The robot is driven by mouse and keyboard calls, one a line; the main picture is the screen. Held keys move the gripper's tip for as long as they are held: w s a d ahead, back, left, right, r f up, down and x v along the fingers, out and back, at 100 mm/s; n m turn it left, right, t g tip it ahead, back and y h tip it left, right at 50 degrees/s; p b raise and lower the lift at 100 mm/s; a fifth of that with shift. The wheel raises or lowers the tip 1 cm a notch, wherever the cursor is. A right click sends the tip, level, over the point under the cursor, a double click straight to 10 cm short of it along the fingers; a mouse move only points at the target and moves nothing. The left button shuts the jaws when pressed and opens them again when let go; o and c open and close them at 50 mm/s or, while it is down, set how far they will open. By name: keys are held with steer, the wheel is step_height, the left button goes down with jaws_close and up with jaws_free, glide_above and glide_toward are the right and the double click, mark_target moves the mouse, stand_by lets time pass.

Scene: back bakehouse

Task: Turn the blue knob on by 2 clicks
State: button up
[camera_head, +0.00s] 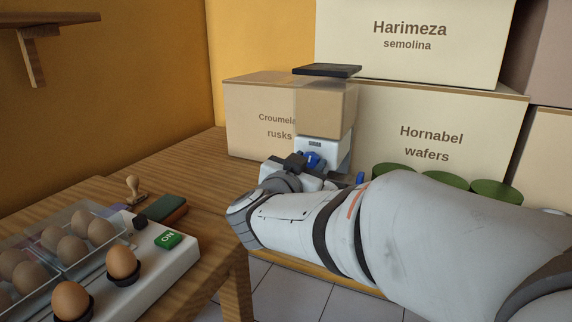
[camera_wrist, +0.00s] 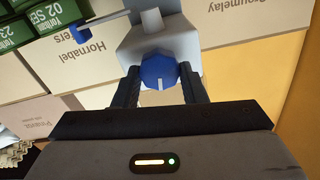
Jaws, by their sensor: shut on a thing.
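The blue knob (camera_wrist: 159,72) is on the front of a white appliance (camera_wrist: 165,44), with a pale pointer line on its face. My gripper (camera_wrist: 159,88) has one finger on each side of the knob and is shut on it. The appliance (camera_head: 338,152) carries a see-through brown hopper (camera_head: 326,108) with a dark lid (camera_head: 327,70). A second blue part (camera_wrist: 151,20) sits on a white arm beside the knob.
Cardboard boxes (camera_head: 440,130) stand behind the appliance. Green tins (camera_head: 394,169) are behind my arm. At left, the wooden table (camera_head: 185,180) holds an egg tray (camera_head: 70,225), a white device with eggs (camera_head: 160,262), a stamp (camera_head: 133,188) and a green-brown block (camera_head: 163,208).

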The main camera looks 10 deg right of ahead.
steer(key=m+b, duration=0.1)
steer(key=m, duration=0.3)
steer(key=m+b, duration=0.2)
steer(key=m, duration=0.2)
steer(key=shift+d+f, duration=0.1)
steer(key=m+b, duration=0.3)
steer(key=m, duration=0.1)
steer(key=shift+m+b, duration=1)
steer(key=shift+m, duration=0.8)
steer(key=o, duration=1)
steer(key=shift+f, duration=0.1)
steer(key=shift+c, duration=0.2)
